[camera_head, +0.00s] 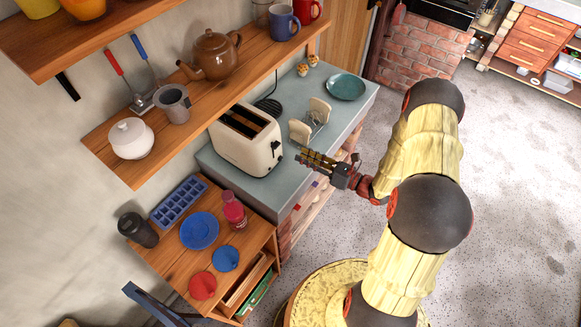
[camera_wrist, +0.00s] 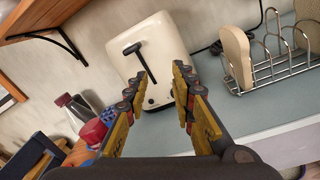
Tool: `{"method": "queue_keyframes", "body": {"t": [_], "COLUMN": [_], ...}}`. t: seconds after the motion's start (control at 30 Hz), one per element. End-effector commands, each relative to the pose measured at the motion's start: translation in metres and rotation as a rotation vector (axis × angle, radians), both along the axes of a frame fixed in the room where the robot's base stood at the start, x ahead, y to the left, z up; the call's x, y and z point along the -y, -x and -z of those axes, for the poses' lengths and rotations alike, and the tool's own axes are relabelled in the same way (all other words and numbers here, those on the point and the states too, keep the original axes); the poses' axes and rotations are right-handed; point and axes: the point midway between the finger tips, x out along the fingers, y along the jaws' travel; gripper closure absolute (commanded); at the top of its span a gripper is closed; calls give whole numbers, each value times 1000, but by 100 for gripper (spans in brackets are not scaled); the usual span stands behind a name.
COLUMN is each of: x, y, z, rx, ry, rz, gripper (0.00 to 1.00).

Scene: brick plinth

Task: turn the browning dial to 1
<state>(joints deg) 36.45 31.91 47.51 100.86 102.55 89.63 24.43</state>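The cream toaster (camera_head: 243,150) stands on the grey counter below the wooden shelf. In the wrist view its end face (camera_wrist: 160,42) shows a black lever (camera_wrist: 133,48) in a slot. Small dark controls (camera_wrist: 151,100) show low on that face, between my fingers. I cannot tell which is the browning dial or read its setting; the fingers partly cover this area. My gripper (camera_head: 300,157) is just right of the toaster, pointing at its end face. In the wrist view its two fingers (camera_wrist: 163,72) are apart with nothing between them.
A wire toast rack (camera_wrist: 270,72) with bread stands to the right of the toaster. A teal plate (camera_head: 346,87) lies further back. The shelf (camera_head: 140,170) overhangs at the left, holding a teapot (camera_head: 212,55) and jars. A lower wooden table (camera_head: 165,262) holds plates and bottles.

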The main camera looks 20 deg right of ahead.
Motion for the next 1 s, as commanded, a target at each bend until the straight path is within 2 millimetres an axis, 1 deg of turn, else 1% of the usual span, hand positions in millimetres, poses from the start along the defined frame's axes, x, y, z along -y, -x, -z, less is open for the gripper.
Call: {"method": "queue_keyframes", "body": {"t": [0.07,0.17,0.27,0.57,0.63,0.8,1.0], "x": [-1,-2,-2,-2,-13,-33,-47], "y": [1,1,2,2,-10,-32,-49], "z": [0,9,24,81,78,77,77], "rx": [-7,-12,-12,-12,-8,-9,-9], "ry": [-26,-28,-26,-25,-21,-22,-22], "rz": [-3,-5,-5,-6,-13,-12,-10], "gripper": [75,75,75,75,75,75,75]}}
